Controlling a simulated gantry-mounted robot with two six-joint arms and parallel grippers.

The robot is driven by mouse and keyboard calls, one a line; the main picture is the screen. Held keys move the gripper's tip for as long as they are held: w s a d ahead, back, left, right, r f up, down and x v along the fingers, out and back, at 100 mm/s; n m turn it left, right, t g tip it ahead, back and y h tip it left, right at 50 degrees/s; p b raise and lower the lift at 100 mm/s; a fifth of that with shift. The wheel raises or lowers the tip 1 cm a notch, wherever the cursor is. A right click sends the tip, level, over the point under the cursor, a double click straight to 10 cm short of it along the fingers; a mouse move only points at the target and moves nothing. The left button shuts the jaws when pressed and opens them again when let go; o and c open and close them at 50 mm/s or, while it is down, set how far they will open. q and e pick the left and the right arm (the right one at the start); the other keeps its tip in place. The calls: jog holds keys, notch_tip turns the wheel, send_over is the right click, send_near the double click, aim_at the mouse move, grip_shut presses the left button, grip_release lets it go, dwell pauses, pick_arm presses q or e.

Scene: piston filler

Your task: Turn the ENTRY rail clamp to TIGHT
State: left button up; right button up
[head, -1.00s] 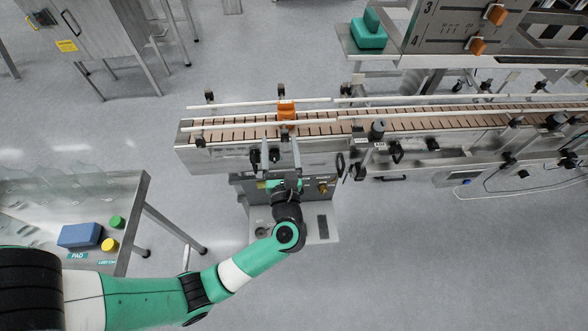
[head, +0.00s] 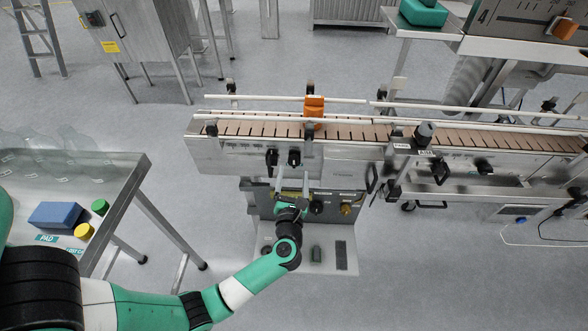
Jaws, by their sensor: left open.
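My left gripper (head: 292,178) is open and points at the near side of the conveyor (head: 240,150). Two black clamp knobs, a left one (head: 271,157) and a right one (head: 294,157), sit on that side just beyond its fingertips. The jaws look empty, and I cannot tell whether they touch a knob. Another black knob (head: 440,171) is further right, near small white label plates (head: 402,146). The lettering is too small to read, so I cannot tell which clamp is ENTRY or how it is set. My right gripper is not in view.
An orange block-shaped part (head: 314,108) stands across the belt between white guide rails (head: 250,115). A control panel (head: 332,204) with knobs is below the conveyor. A steel table (head: 125,185) with a blue pad (head: 57,215) is at left. Floor at lower right is clear.

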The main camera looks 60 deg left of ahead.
aim_at(294, 162)
pick_arm(q)
jog(key=x, duration=0.4)
jog(key=shift+a+b, duration=0.1)
jog(key=shift+b, duration=0.3)
grip_shut()
